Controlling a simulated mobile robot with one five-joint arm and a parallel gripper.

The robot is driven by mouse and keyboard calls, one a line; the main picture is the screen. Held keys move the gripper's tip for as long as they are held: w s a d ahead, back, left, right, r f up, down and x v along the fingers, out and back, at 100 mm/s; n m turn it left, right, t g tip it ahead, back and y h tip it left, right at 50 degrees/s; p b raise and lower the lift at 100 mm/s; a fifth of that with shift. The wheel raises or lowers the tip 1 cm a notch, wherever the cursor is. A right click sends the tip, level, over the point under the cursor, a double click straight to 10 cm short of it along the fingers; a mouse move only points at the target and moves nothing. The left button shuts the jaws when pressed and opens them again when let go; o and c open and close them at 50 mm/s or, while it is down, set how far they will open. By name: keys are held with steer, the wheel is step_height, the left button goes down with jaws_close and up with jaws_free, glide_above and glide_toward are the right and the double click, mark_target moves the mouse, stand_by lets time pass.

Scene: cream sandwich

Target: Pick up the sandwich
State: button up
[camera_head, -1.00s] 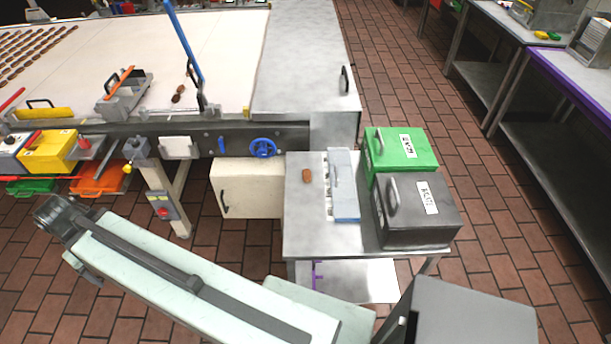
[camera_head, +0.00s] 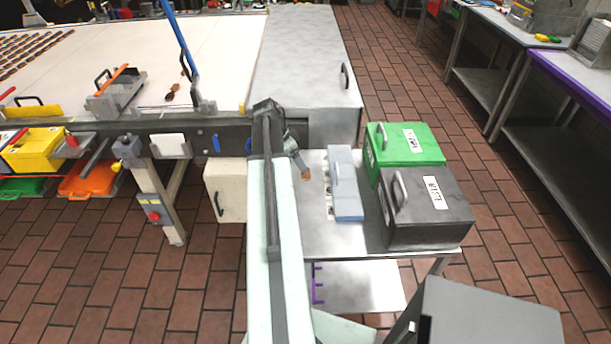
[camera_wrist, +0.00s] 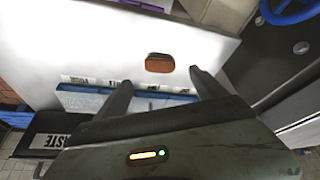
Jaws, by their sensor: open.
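The sandwich is a small brown oval piece (camera_head: 306,176) lying on the metal side table (camera_head: 320,234). In the wrist view the sandwich (camera_wrist: 160,63) lies on the pale tabletop, just past and between my fingertips. My gripper (camera_wrist: 160,76) is open and empty, with one finger on each side of the sandwich's line. In the head view my gripper (camera_head: 299,165) hangs over the table beside the sandwich and partly hides it. The height of the fingers above the tabletop is hard to tell.
A green bin (camera_head: 407,148) and a dark waste bin (camera_head: 425,212) stand at the table's right. A large conveyor (camera_head: 215,50) stands behind. The strip around the sandwich is clear.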

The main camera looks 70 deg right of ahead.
steer(key=b+x, duration=0.6)
steer(key=x, duration=0.1)
steer(key=shift+d+f, duration=0.15)
steer(key=shift+f, duration=0.05)
steer(key=shift+r, duration=0.2)
steer(key=c, duration=1.4)
